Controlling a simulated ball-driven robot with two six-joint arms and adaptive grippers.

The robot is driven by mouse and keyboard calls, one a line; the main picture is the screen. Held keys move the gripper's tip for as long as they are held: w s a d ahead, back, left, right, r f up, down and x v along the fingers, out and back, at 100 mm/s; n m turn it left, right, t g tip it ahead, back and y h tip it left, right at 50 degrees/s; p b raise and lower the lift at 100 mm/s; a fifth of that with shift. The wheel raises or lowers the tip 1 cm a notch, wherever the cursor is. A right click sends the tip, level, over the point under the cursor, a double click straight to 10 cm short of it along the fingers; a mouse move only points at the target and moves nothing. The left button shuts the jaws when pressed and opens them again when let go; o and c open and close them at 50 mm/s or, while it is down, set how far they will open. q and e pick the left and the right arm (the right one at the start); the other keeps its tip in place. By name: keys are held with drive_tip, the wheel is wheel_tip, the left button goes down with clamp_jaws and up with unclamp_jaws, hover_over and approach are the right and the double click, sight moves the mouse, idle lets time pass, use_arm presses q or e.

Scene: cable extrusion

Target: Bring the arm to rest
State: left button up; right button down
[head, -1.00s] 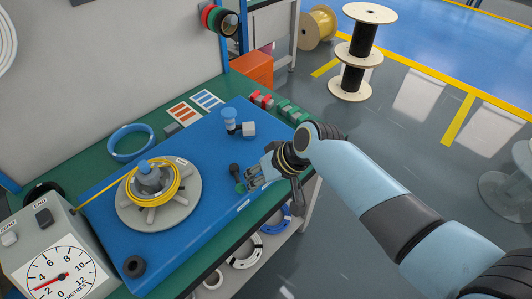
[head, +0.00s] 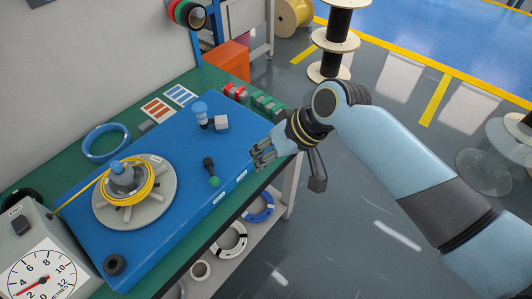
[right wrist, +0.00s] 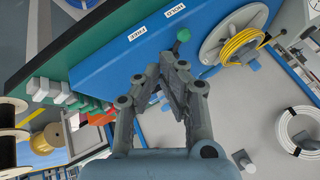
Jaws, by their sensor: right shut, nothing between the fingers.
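My right gripper (head: 262,155) is over the right edge of the blue board, up and to the right of the green-tipped black lever (head: 211,172), and apart from it. In the right wrist view its fingers (right wrist: 165,65) come together at the tips, with nothing between them. My right arm reaches in from the lower right. My left gripper is not in view. The blue board (head: 165,215) carries a grey reel (head: 105,213) wound with yellow cable (head: 148,188). The lever's green knob also shows in the right wrist view (right wrist: 184,35).
A metre dial box (head: 40,275) stands at the lower left. A blue-topped post (head: 200,108), a grey block (head: 221,123) and red and green blocks (head: 262,103) are at the far end. A blue cable ring (head: 105,142) lies on the green bench.

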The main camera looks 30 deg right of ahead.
drive_tip(key=s+d+f+g+h+b, duration=0.15)
drive_tip(key=s+f+b, duration=0.3)
drive_tip(key=f, duration=0.55)
drive_tip(key=s+d+f+m+g+b, duration=0.15)
drive_tip(key=s+f+b, duration=0.35)
drive_tip(key=f, duration=0.6)
drive_tip(key=s+d+f+g+h+b, duration=0.1)
drive_tip(key=s+d+f+b, duration=0.2)
drive_tip(key=s+f, duration=0.5)
use_arm(q)
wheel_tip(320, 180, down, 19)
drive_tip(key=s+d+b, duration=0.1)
drive_tip(key=b, duration=0.5)
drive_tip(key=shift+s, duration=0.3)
use_arm(e)
drive_tip(key=s+d+f+n+h, duration=0.1)
drive_tip(key=s+d+f, duration=0.2)
drive_tip(key=s+f, duration=0.7)
drive_tip(key=s+d+f+h, duration=0.2)
drive_tip(key=s+d+f, duration=0.2)
drive_tip(key=s+f, duration=0.6)
drive_tip(key=shift+s+d+f+n, duration=0.2)
drive_tip(key=shift+d+f+n, duration=0.1)
drive_tip(key=shift+f+n, duration=0.05)
